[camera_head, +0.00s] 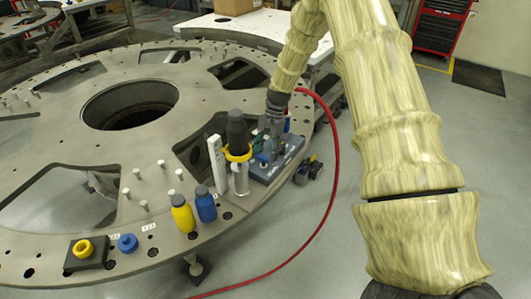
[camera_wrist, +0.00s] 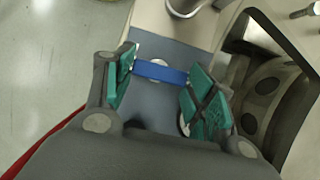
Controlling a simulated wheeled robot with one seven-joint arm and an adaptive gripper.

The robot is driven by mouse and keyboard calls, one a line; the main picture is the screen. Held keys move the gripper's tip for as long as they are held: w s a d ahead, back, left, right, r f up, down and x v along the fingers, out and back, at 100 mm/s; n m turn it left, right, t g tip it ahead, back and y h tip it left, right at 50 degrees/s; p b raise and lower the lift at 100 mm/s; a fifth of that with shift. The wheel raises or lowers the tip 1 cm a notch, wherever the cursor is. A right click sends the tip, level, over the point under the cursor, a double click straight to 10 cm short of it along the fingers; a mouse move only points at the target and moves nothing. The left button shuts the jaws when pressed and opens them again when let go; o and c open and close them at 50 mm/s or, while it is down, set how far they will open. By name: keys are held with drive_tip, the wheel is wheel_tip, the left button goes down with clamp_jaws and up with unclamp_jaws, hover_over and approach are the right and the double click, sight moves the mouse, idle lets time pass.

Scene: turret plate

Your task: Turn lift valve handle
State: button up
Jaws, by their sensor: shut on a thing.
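The lift valve handle looks like a short blue bar (camera_wrist: 160,72) in the wrist view. It lies across the gap between my two teal-padded fingers. My gripper (camera_wrist: 161,84) is shut on this bar, with one finger at each end. A round pale metal part shows behind the bar, on a blue-grey base plate (camera_wrist: 150,105). In the head view my gripper (camera_head: 270,128) reaches down over the blue-grey base (camera_head: 272,172) at the right edge of the turret plate (camera_head: 150,165). The fingers and handle are small and partly hidden there, so the handle's angle is unclear.
A dark cylinder with a yellow collar (camera_head: 238,152) and a white upright block (camera_head: 216,158) stand close left of my gripper. A yellow bottle (camera_head: 182,214) and a blue bottle (camera_head: 206,205) stand nearer. A red hose (camera_head: 336,165) curves around the right.

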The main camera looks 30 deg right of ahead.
drive_tip(key=o, duration=1)
drive_tip(key=v, duration=1.2)
